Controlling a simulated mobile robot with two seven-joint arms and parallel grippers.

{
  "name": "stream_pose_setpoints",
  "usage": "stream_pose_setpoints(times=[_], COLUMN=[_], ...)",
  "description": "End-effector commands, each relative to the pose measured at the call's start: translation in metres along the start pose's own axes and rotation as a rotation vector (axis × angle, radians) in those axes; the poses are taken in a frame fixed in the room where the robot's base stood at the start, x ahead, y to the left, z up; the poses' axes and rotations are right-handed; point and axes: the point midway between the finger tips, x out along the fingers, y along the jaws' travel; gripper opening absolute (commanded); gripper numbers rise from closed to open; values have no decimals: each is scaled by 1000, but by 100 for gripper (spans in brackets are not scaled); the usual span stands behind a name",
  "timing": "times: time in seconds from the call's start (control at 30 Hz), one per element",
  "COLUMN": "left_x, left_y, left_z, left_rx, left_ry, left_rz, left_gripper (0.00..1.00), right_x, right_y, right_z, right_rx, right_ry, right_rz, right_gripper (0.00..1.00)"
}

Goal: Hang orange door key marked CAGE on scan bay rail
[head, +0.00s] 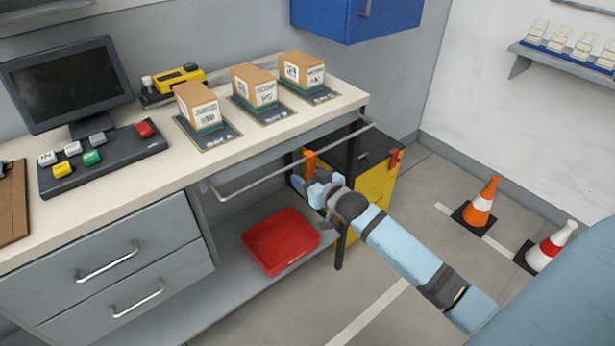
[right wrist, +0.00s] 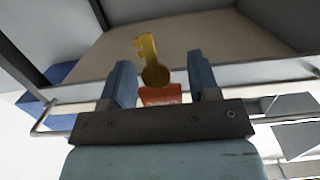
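My right gripper (head: 313,180) is at the scan bay rail (head: 270,174), the metal bar along the front of the bench. An upright orange piece (head: 309,160) stands at its fingertips, close to the rail. A gold-yellow key (right wrist: 150,62) points away from the fob, beyond the palm. The CAGE marking cannot be read. Whether the key touches the rail cannot be told. My left gripper is not in view.
A red tray (head: 281,242) sits on the lower shelf below the rail. A yellow cabinet (head: 376,192) stands behind my right arm. Three boxes, the nearest a carton (head: 198,106), stand on the bench. Two cones, one orange (head: 481,204), stand on the floor at right.

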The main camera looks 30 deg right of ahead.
Motion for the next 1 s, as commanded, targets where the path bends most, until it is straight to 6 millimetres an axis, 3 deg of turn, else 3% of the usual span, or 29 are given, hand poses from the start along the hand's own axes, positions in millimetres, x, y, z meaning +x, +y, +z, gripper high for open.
stream_pose_setpoints(times=[0.33, 0.47, 1.0], left_x=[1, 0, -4], left_y=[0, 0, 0], left_z=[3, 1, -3], left_rx=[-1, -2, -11], left_ry=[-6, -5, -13], left_rz=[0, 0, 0], left_gripper=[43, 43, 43], right_x=[-1, -12, -120], right_y=[0, 0, 0], right_z=[0, 0, 0], right_rx=[0, 0, 0], right_ry=[-1, -1, -1], right_rz=[0, 0, 0], right_gripper=[67, 67, 67])
